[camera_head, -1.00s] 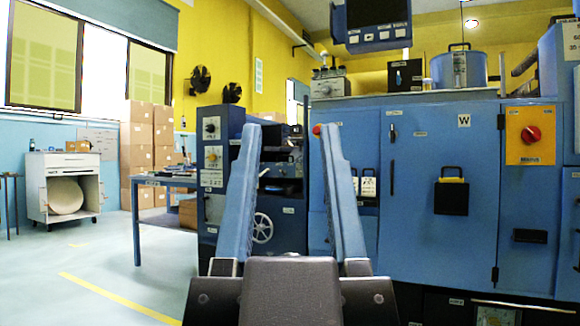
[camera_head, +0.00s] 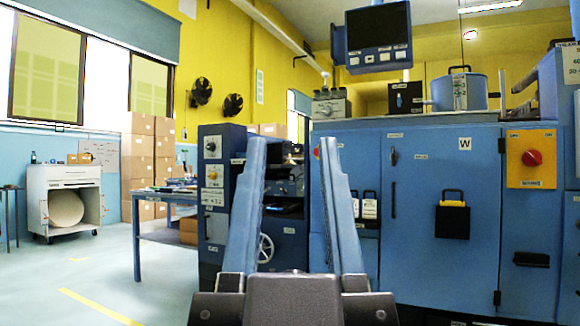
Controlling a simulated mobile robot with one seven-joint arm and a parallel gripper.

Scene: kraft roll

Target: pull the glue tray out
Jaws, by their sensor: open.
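My gripper (camera_head: 291,145) is open and empty, its two long blue fingers pointing up and away from me in the middle of the view. Between and behind the fingers is an open bay (camera_head: 284,190) in the blue machine, with dark drawer-like parts and a white handwheel (camera_head: 265,248). I cannot tell which part is the glue tray; its label is not readable here. A black box with a handle (camera_head: 453,216) is on the machine's right door. The fingers hide part of the bay and appear apart from it.
The blue machine (camera_head: 420,260) fills the right side, with a red knob (camera_head: 532,158) on an orange panel. A monitor (camera_head: 378,36) hangs above. A blue table (camera_head: 160,195) stands left of the machine, near a white cabinet (camera_head: 65,200) and stacked cartons (camera_head: 140,160). The floor at left is clear.

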